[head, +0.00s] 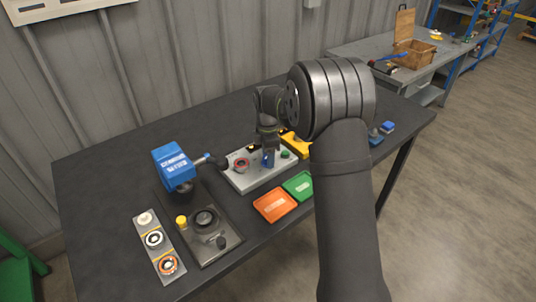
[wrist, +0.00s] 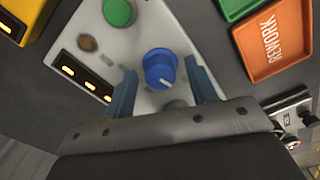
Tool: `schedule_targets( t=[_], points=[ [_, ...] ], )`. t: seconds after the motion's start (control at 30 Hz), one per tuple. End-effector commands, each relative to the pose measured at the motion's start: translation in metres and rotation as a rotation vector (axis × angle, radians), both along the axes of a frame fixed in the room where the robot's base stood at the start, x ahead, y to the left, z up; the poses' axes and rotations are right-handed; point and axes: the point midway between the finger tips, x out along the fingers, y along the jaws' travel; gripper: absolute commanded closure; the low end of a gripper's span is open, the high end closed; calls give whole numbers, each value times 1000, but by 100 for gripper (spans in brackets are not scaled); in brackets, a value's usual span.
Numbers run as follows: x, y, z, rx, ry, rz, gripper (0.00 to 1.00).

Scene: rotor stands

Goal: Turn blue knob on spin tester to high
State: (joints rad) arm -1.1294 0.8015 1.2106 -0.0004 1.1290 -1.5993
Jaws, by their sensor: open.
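The blue knob (wrist: 160,66) stands on the light grey panel of the spin tester (wrist: 170,28) in the wrist view. A pale mark on the knob's side faces the lower right of that view. My gripper (wrist: 161,67) is open, with one blue finger on each side of the knob and a visible gap on both sides. In the head view my gripper (head: 268,158) reaches down over the grey tester (head: 245,182). There I cannot separate the knob from the blue fingers. No high marking is readable.
The panel also has a green button (wrist: 118,12), a brown button (wrist: 88,43) and a dark display with yellow lights (wrist: 82,76). An orange REWORK tray (head: 275,204) and a green tray (head: 299,186) lie in front. A blue-headed device (head: 173,165) stands left.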

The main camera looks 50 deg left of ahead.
Motion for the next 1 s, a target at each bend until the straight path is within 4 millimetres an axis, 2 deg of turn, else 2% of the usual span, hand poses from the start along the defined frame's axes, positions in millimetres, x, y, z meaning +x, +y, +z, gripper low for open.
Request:
schedule_targets(
  t=[0.07,0.2,0.3,0.67,1.0],
  points=[
    [0,0,0,0,0,0,50],
    [0,0,0,0,0,0,77],
    [0,0,0,0,0,0,93],
    [0,0,0,0,0,-57,93],
    [0,0,1,1,1,-307,93]
  ],
)
